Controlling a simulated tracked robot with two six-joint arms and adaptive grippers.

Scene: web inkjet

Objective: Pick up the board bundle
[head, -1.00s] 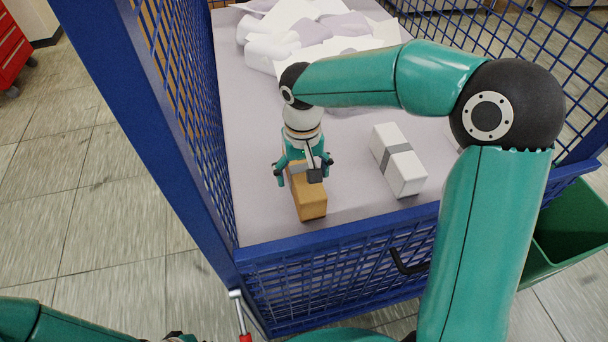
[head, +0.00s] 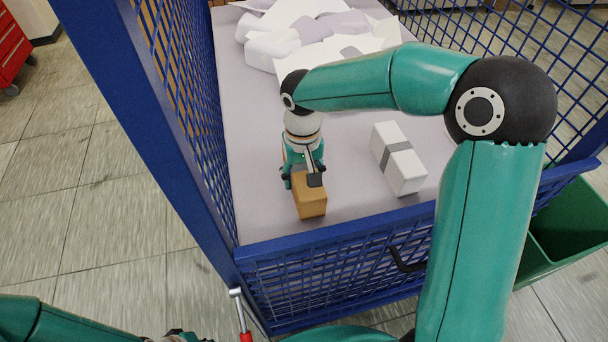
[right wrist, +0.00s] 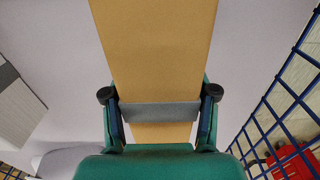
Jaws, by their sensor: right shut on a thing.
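The tan board bundle (head: 311,201) with a grey band lies in the blue mesh-sided cart, near its front left corner. My right gripper (head: 303,178) reaches down over it and is shut on it. In the right wrist view the two fingers press on either side of the board bundle (right wrist: 155,45), at the grey band (right wrist: 160,111). The bundle appears to rest on the cart's floor. My left arm shows only at the bottom left of the head view; its gripper is mostly cut off by the frame edge.
A white bundle with a grey band (head: 398,160) lies to the right in the cart. White and lilac crumpled sheets (head: 310,35) fill the far end. The cart's blue front rim (head: 340,230) and mesh left side (head: 180,85) stand close by. A green bin (head: 570,225) is outside right.

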